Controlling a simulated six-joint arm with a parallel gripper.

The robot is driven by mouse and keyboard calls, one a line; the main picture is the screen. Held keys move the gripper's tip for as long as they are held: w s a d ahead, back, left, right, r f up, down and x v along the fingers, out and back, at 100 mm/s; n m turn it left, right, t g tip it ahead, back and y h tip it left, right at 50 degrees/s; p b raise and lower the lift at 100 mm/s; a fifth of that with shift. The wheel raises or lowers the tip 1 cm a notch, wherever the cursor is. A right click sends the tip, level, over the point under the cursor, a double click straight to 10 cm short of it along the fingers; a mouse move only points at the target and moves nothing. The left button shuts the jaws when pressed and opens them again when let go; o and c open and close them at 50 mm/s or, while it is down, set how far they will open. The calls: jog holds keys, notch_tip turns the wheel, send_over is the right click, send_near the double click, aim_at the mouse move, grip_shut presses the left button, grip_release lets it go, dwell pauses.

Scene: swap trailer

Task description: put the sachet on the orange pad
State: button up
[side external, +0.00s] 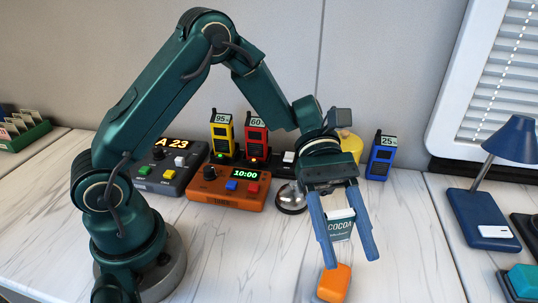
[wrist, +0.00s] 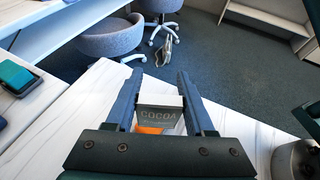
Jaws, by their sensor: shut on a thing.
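The sachet (side external: 340,226) is a dark packet with a white top and the word COCOA on it. It hangs between the fingers of my gripper (side external: 350,261), which is shut on it. In the wrist view the sachet (wrist: 160,113) shows between the two fingers of my gripper (wrist: 157,79). The orange pad (side external: 334,284) is a small rounded block on the table, just below and slightly left of the sachet in the side view. The sachet looks above the pad, apart from it. An orange patch shows by the sachet in the wrist view.
Behind my gripper stand a silver bell (side external: 291,198), an orange clock box (side external: 228,187), a grey console (side external: 170,168) and yellow (side external: 222,135), red (side external: 256,140) and blue (side external: 381,157) radios. A blue lamp (side external: 484,215) stands at right. White table around the pad is mostly clear.

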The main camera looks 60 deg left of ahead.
aim_at(343, 296)
jog(key=x, duration=0.3)
jog(key=shift+w+f, duration=0.2)
jog(key=shift+f, duration=2.05)
jog(key=o, duration=1.3)
jog(key=shift+f, duration=0.1)
